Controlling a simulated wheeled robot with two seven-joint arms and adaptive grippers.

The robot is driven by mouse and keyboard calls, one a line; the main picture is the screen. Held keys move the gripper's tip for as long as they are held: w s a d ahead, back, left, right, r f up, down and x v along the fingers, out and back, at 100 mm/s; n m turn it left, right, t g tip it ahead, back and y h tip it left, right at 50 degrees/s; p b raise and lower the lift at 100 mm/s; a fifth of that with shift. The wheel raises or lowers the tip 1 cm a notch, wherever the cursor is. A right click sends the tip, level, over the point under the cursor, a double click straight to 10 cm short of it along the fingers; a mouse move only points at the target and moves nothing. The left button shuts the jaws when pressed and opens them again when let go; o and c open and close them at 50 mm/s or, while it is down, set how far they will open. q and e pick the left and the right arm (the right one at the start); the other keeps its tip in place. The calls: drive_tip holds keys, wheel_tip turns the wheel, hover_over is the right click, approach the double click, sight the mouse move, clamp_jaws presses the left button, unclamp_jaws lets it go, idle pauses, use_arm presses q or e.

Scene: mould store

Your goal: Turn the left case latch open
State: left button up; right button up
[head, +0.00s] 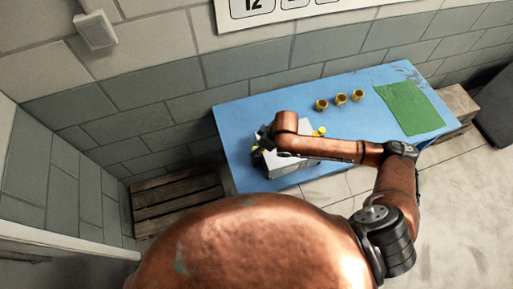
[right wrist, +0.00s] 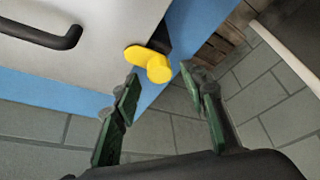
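The grey case (head: 296,165) lies on the blue table, partly hidden under my right arm in the head view. In the right wrist view I see its pale face (right wrist: 90,35), its black handle (right wrist: 42,36) and a yellow latch (right wrist: 152,62) near the case's edge. A yellow part also shows at the case's left end in the head view (head: 256,148). My right gripper (right wrist: 160,76) is open, with its green fingertips apart and the latch's round knob just beyond the gap between them. Contact is not visible. My left gripper is not in view.
The blue table (head: 240,120) also bears several yellow cup-like pieces (head: 341,99) and a green mat (head: 410,107) at the right. A wooden pallet (head: 175,199) lies on the floor left of the table. A tiled wall (head: 130,100) stands behind.

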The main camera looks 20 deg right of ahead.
drive_tip(key=shift+w+a+f, duration=0.15)
drive_tip(key=shift+a+f, duration=0.1)
drive_tip(key=shift+f, duration=0.4)
drive_tip(key=shift+c, duration=0.7)
clamp_jaws()
